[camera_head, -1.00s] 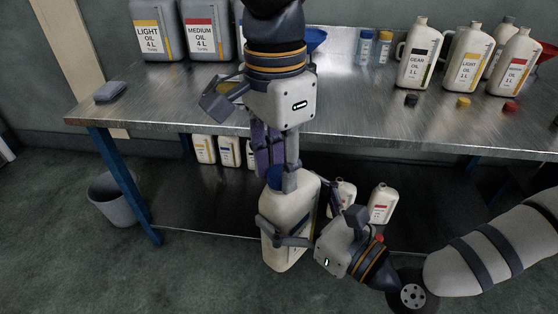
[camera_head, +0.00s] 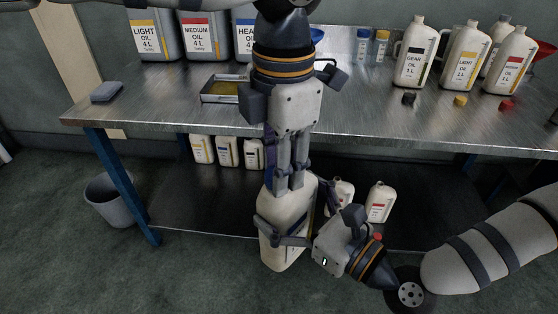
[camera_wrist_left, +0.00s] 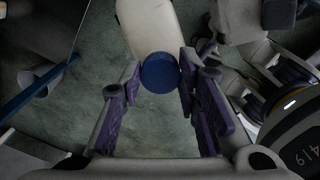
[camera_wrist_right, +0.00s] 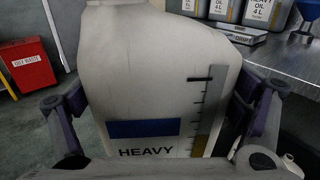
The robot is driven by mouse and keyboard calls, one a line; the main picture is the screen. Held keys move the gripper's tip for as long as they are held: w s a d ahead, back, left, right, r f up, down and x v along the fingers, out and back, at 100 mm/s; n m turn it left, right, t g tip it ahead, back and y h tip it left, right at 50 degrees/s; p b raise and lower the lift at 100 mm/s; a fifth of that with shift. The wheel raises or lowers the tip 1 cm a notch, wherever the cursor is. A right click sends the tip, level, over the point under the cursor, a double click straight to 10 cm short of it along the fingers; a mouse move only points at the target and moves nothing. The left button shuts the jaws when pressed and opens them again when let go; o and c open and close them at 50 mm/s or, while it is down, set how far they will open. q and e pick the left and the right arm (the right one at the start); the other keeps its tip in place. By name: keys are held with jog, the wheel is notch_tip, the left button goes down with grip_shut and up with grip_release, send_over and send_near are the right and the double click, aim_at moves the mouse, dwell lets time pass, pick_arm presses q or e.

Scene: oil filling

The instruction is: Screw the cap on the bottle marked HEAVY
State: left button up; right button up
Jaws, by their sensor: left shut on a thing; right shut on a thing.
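The cream bottle (camera_head: 284,245) is upright in front of the bench, and its label reads HEAVY in the right wrist view (camera_wrist_right: 150,150). My right gripper (camera_head: 288,218) is shut around its body. My left gripper (camera_head: 286,190) comes straight down from above and is shut on the blue cap (camera_wrist_left: 159,72) at the bottle's top. The cap sits over the mouth in the left wrist view; the fingers hide most of it in the head view. I cannot tell how far it is threaded.
The metal bench (camera_head: 180,105) stands behind, with several bottles, loose caps and large oil cans on it. A shallow tray (camera_head: 222,90) lies on it behind my left gripper. Small bottles (camera_head: 228,152) stand on the lower shelf. A grey bin (camera_head: 110,200) is at left.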

pick_arm(q)
jog(key=o, duration=0.7)
jog(key=shift+r, duration=0.1)
jog(key=shift+r, duration=2.25)
jog(key=shift+c, duration=0.5)
